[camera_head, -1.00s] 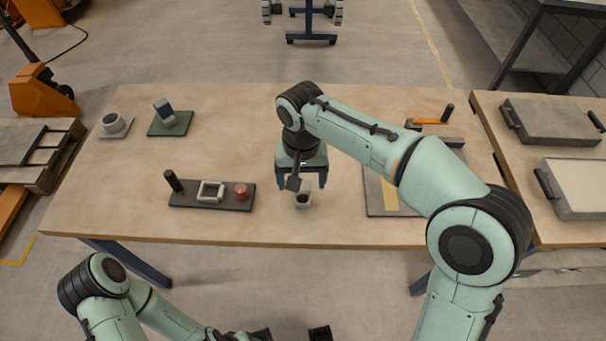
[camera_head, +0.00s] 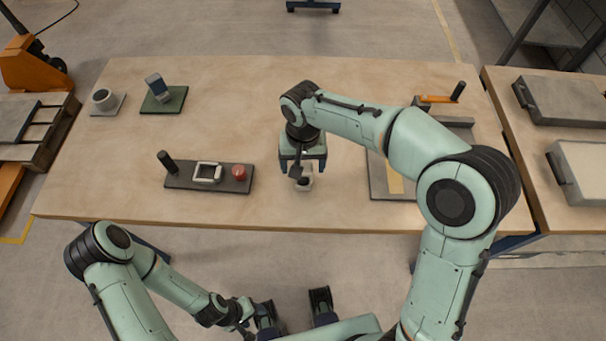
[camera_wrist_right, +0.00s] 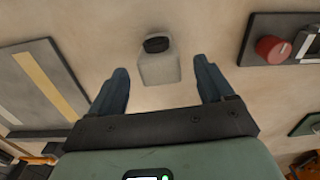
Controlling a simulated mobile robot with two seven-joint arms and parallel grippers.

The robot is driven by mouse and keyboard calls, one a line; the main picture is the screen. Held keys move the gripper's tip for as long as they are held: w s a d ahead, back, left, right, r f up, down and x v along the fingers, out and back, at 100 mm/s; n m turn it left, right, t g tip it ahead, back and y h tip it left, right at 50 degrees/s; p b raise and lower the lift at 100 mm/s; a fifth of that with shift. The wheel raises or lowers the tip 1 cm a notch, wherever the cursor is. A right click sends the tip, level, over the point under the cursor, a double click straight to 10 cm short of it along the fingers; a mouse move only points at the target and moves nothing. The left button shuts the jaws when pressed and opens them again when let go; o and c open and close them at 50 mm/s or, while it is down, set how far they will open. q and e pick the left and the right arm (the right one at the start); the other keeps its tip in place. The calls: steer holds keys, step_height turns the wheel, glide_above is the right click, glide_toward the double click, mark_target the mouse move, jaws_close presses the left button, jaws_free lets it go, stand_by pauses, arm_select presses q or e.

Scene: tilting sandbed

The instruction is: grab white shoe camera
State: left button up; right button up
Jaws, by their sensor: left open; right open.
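The white shoe camera (camera_head: 305,182), a small pale block with a dark round lens, stands on the wooden table (camera_head: 330,75) near its front edge. It also shows in the right wrist view (camera_wrist_right: 160,68), with its dark lens at the far end. My right gripper (camera_head: 303,168) is open and points down at the camera. In the right wrist view the two fingers of this gripper (camera_wrist_right: 161,78) lie on either side of the camera, with clear gaps to it. My left gripper (camera_head: 244,318) is low, in front of the table, and apart from everything on it.
A dark tray (camera_head: 210,184) with a black post, pale frame and red knob lies left of the camera. A grey board (camera_head: 380,185) lies right. The table's middle is bare.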

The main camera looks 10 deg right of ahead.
step_height(320, 180, down, 4)
steer(key=shift+f, duration=0.15)
steer(key=shift+w, duration=0.1)
steer(key=c, duration=1.1)
steer(key=shift+c, duration=0.2)
steer(key=shift+r, duration=0.2)
